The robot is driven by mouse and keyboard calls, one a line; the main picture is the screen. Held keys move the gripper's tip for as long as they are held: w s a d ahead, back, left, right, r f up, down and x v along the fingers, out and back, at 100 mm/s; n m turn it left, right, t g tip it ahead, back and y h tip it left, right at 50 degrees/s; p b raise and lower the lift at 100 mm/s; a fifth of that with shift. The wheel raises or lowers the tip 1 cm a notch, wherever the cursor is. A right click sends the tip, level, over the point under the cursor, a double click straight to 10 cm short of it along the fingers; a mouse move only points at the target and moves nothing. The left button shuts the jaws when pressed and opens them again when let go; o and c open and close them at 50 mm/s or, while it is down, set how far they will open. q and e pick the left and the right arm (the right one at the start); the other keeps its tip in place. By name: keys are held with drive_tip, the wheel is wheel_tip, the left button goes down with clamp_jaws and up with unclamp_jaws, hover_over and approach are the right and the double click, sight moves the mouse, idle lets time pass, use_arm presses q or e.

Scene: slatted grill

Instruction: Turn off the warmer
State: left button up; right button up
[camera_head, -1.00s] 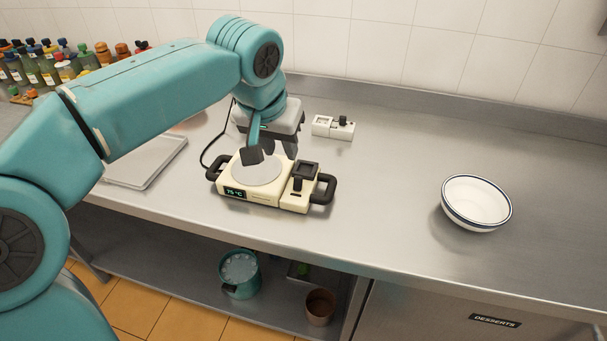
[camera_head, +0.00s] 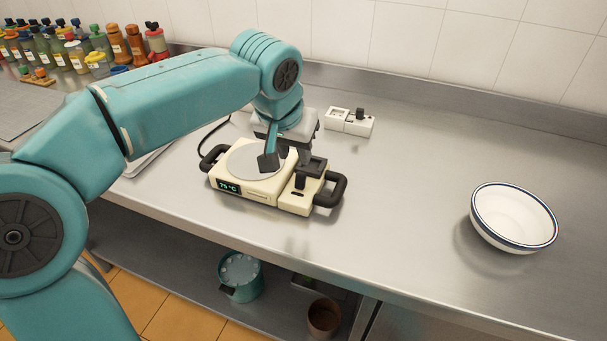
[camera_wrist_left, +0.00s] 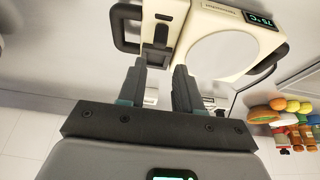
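The cream warmer (camera_head: 262,196) sits on the steel counter, with a round pale plate on top, black side handles and a lit display (camera_head: 229,187). It also shows in the left wrist view (camera_wrist_left: 235,65), where the display (camera_wrist_left: 262,20) reads about 75 °C. A black upright knob or lever (camera_head: 301,180) stands on its right section; it also shows in the wrist view (camera_wrist_left: 161,34). My left gripper (camera_head: 285,158) points down over the warmer's rear. In the wrist view my left gripper (camera_wrist_left: 158,68) has its fingers apart and nothing held between them. My right gripper is not in view.
A white socket block (camera_head: 345,121) with a black part lies behind the warmer. A black cord (camera_head: 212,138) runs at its left. A white blue-rimmed bowl (camera_head: 513,220) stands at right. Bottles (camera_head: 75,50) crowd the back left. The counter between warmer and bowl is clear.

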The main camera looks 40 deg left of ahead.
sight(302, 173)
use_arm(q)
drive_tip(key=x, duration=0.9)
drive_tip(key=shift+w+f+b, duration=0.15)
drive_tip(key=shift+f+b, duration=0.15)
drive_tip(key=shift+b, duration=0.1)
